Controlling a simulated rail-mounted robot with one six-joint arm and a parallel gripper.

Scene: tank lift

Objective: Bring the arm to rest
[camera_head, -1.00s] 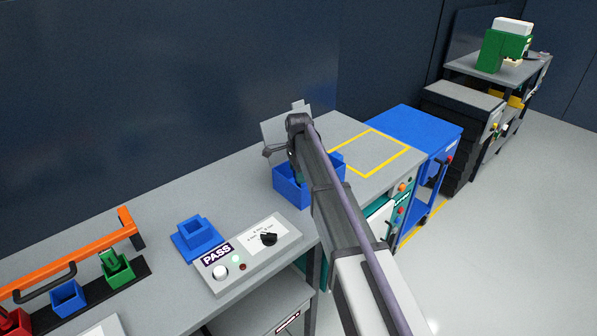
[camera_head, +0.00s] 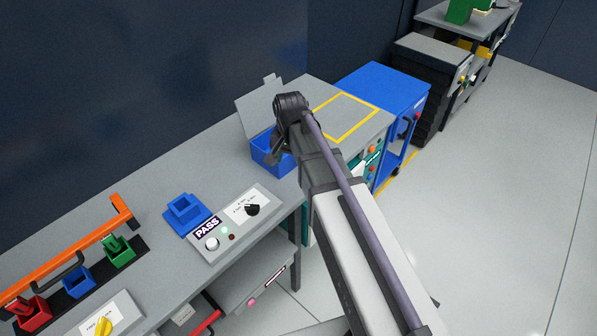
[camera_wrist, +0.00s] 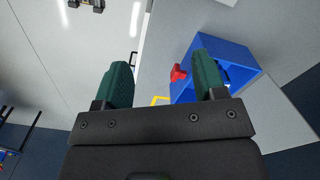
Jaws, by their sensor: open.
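My gripper (camera_wrist: 163,88) shows in the wrist view with its two green fingers wide apart and nothing between them. In the head view my arm reaches up over the bench, and its far end hides part of a blue open box; my fingers cannot be made out there. The blue box (camera_head: 262,151) sits on the grey bench with a grey panel standing behind it. In the wrist view the box (camera_wrist: 240,63) lies beyond the right finger, apart from it as far as I can tell, with a small red thing (camera_wrist: 178,73) at its edge.
The bench (camera_head: 150,180) holds a PASS tester (camera_head: 235,222), a blue socket block (camera_head: 186,212) and an orange-handled rack (camera_head: 75,250) with red, blue and green holders. A yellow-outlined square (camera_head: 345,117) and a blue cart (camera_head: 385,88) are to the right. Floor (camera_head: 490,210) is clear at right.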

